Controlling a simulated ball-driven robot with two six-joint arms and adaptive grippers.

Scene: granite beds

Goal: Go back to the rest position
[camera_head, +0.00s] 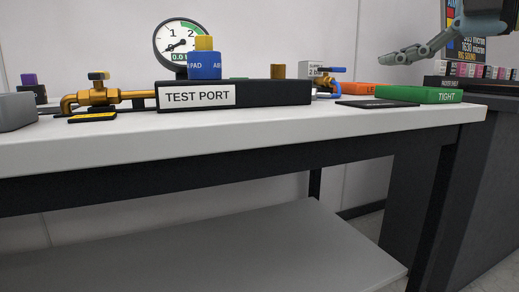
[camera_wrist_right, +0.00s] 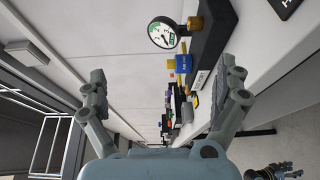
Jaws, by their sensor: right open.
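My right gripper (camera_head: 388,57) hangs in the air at the upper right of the head view, above the right end of the bench, apart from everything on it. In the right wrist view, my right gripper (camera_wrist_right: 165,72) has its two fingers spread wide, with nothing held between them. My left gripper does not show in the head view. A dark jointed mechanism (camera_wrist_right: 272,172) shows at the lower right of the right wrist view; I cannot tell what it is.
Below on the white bench (camera_head: 250,128) are the black TEST PORT block (camera_head: 275,92) with a blue piece (camera_head: 204,66), a gauge (camera_head: 172,38), a brass valve (camera_head: 97,96), a green TIGHT tray (camera_head: 430,95) and an orange tray (camera_head: 365,88). Small pots (camera_head: 488,71) stand at far right.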

